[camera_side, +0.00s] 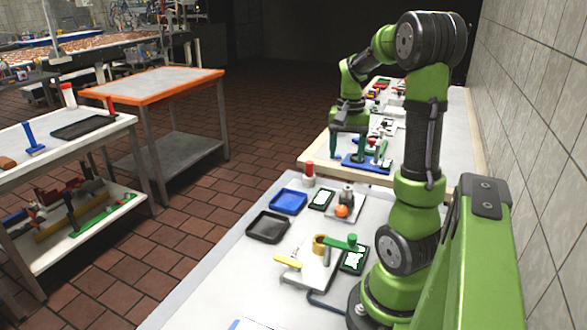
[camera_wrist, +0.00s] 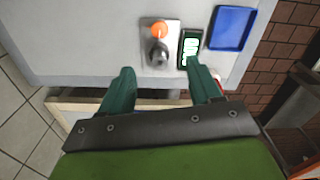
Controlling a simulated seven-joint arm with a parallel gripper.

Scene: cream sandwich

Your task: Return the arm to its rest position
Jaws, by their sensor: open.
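My green arm stands at the right in the side view, bent at the elbow. My gripper (camera_side: 349,152) hangs fingers down at the far end of the near table, by the table behind it. In the wrist view my gripper (camera_wrist: 162,76) has its two green fingers wide apart with nothing held between them. No sandwich can be made out.
The near table (camera_side: 222,277) holds a blue tray (camera_side: 289,201), a black tray (camera_side: 268,226), an orange ball (camera_side: 342,211) and a yellow-handled tool (camera_side: 288,261). The table behind carries a blue tray (camera_side: 365,163). A tiled wall (camera_side: 540,120) runs along the right.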

